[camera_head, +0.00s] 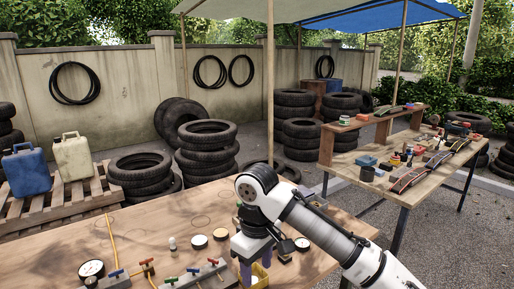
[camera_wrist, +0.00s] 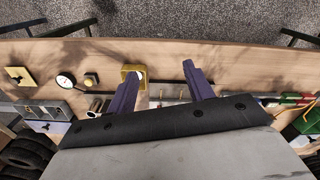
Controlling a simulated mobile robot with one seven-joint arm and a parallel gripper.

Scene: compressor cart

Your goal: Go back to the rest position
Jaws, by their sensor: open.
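My gripper (camera_head: 247,272) is low over the near wooden table (camera_head: 140,235) in the head view, with its purple fingers pointing down. In the wrist view my gripper (camera_wrist: 163,68) has its two purple fingers spread apart, with nothing held between them. A yellow block-like holder (camera_wrist: 133,72) lies close beyond the left finger there. It also shows as a yellow box (camera_head: 260,277) beside the fingers in the head view. My arm hides part of the table's right side.
A second table (camera_head: 390,165) with tools stands at the right. Stacked tyres (camera_head: 206,150) and a pallet with a blue can (camera_head: 26,172) stand behind.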

